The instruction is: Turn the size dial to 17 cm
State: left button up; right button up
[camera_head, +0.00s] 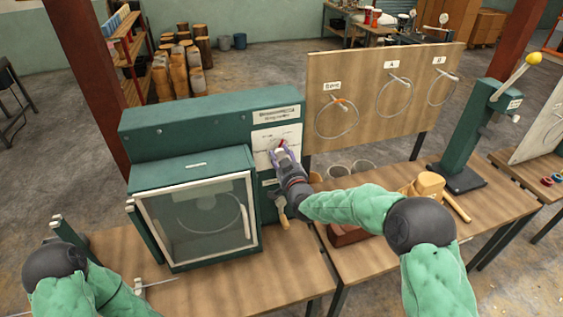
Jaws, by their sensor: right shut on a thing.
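The size dial (281,143) is on the white panel (264,137) at the right side of the green machine (160,125). Only a small red and white part of it shows past my fingers. My right gripper (280,154) is at the panel, shut on the dial. The gripper and wrist hide most of the dial, and the scale marks are too small to read. My left arm comes in at the lower left, and its gripper is not clearly visible.
A board with hanging rings (380,95) is to the right.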

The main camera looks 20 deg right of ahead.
jog(key=shift+w+d+r+m, duration=0.15)
jog(key=shift+r+m, duration=0.15)
jog(key=shift+r, duration=0.35)
jog(key=o, duration=1.2)
jog(key=shift+f, duration=0.3)
jog(key=shift+s, duration=0.3)
jog(key=s, duration=1.1)
jog(key=shift+s+d, duration=0.1)
jog(key=shift+s, duration=0.2)
jog(key=shift+c, duration=0.3)
